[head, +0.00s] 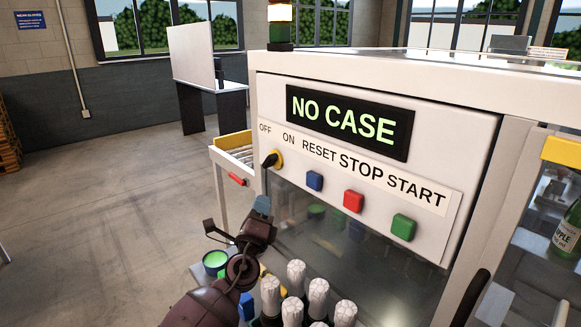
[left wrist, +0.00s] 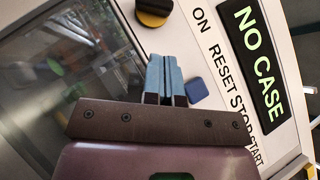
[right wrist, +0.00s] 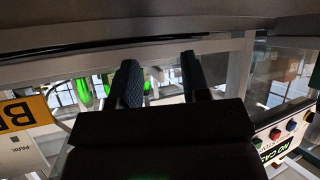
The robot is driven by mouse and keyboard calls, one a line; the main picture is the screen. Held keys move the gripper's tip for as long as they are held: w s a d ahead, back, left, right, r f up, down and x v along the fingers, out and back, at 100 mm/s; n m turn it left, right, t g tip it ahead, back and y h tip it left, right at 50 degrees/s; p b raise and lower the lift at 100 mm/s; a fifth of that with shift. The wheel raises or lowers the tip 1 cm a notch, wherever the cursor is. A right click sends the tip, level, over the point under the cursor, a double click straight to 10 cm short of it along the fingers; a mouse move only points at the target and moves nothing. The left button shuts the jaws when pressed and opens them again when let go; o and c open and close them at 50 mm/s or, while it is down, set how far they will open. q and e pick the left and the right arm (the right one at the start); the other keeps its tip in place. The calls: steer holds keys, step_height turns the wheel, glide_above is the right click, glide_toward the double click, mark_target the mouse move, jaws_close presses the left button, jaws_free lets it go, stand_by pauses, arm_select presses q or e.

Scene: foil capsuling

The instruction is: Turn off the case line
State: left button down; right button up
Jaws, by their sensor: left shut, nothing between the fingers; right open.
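The case line's control panel (head: 450,222) faces me, with a display (head: 349,122) reading "NO CASE". A black and yellow rotary switch (head: 272,160) sits under the OFF and ON labels at the panel's left; its black handle points left and slightly down. Blue RESET (head: 314,181), red STOP (head: 353,200) and green START (head: 403,227) buttons sit to its right. My left gripper (head: 262,205) is shut and empty, just below the switch and apart from it. In the left wrist view the switch (left wrist: 153,12) lies beyond the blue fingertips (left wrist: 166,75). My right gripper (right wrist: 160,72) is open and empty.
Several white-capped bottles (head: 295,275) stand below the panel, close to my left arm. A green-filled tub (head: 215,262) is left of them. A conveyor (head: 232,150) with a red handle juts out left of the machine. Open floor lies at left.

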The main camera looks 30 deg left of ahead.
arm_select(q)
steer(key=p, duration=0.2)
glide_toward(274, 161)
steer(key=shift+m, duration=0.4)
steer(key=x, duration=0.5)
steer(key=shift+w+r, duration=0.1)
steer(key=shift+r, duration=0.15)
steer(key=shift+w+a+r, duration=0.15)
steer(key=shift+w, duration=0.25)
arm_select(e)
steer(key=shift+v, duration=1.2)
steer(key=shift+w+d+r, duration=0.1)
steer(key=shift+w+r, duration=0.25)
arm_select(q)
steer(key=shift+w, duration=0.15)
arm_select(e)
steer(key=shift+r, duration=0.1)
